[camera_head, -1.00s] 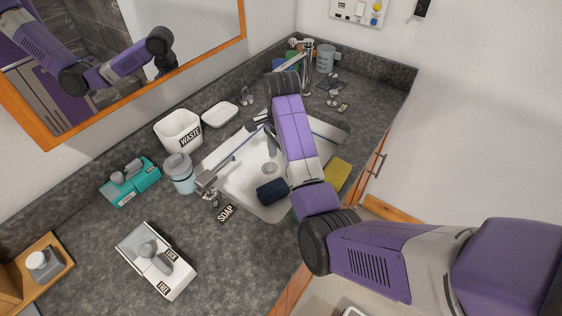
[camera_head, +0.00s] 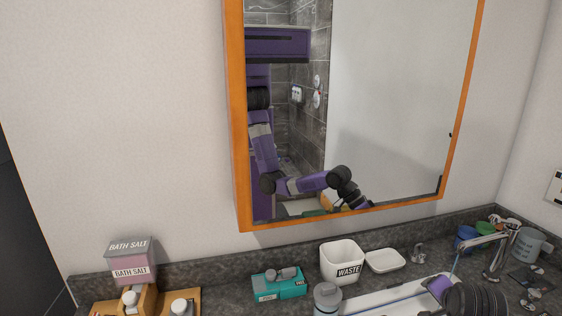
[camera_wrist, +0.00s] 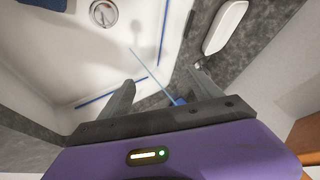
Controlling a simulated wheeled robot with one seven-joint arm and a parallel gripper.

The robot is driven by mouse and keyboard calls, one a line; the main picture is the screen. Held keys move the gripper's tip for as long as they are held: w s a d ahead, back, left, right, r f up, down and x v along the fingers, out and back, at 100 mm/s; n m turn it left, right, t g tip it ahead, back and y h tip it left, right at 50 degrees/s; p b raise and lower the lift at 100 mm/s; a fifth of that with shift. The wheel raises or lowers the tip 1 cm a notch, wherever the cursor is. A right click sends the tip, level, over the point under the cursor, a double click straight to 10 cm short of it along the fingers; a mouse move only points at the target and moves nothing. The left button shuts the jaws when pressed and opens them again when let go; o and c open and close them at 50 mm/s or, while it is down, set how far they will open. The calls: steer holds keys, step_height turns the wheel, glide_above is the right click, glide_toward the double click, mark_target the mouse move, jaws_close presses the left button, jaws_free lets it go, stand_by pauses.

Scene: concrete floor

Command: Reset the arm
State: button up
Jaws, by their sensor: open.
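My gripper (camera_wrist: 162,76) is open in the wrist view, its two grey fingers spread apart over the white sink (camera_wrist: 60,75). A thin light-blue rod (camera_wrist: 155,75) with a darker blue end shows between the fingers; I cannot tell whether it touches them. The drain (camera_wrist: 103,13) is at the top of that view. In the head view only part of my arm shows at the bottom right, over the sink (camera_head: 385,303), and my gripper is not clearly seen. My arm also shows bent in the mirror (camera_head: 395,90).
The waste bin (camera_head: 341,262), white dish (camera_head: 384,260), teal box (camera_head: 279,285) and jar (camera_head: 327,298) stand on the counter left of my arm. The faucet (camera_head: 498,255) and cups (camera_head: 466,238) are at the right. Bath salt boxes (camera_head: 131,262) are at the left.

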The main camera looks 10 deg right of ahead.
steer(key=s+a+r+n+t+y, duration=0.1)
steer(key=s+a+r+n+t, duration=0.1)
steer(key=s+a+n+t, duration=0.55)
steer(key=s+a+r+n+t, duration=0.2)
steer(key=s+a+n, duration=0.3)
steer(key=s+a, duration=0.65)
steer(key=s+a+n+g+y, duration=0.1)
steer(key=s+a+y, duration=0.1)
steer(key=s+a, duration=0.4)
steer(key=s+a+r+n+g+y, duration=0.1)
steer(key=s+a, duration=0.5)
steer(key=s, duration=0.8)
steer(key=shift+s+a+n+y+b, duration=0.35)
steer(key=shift+a+y+b, duration=0.05)
steer(key=shift+y, duration=0.2)
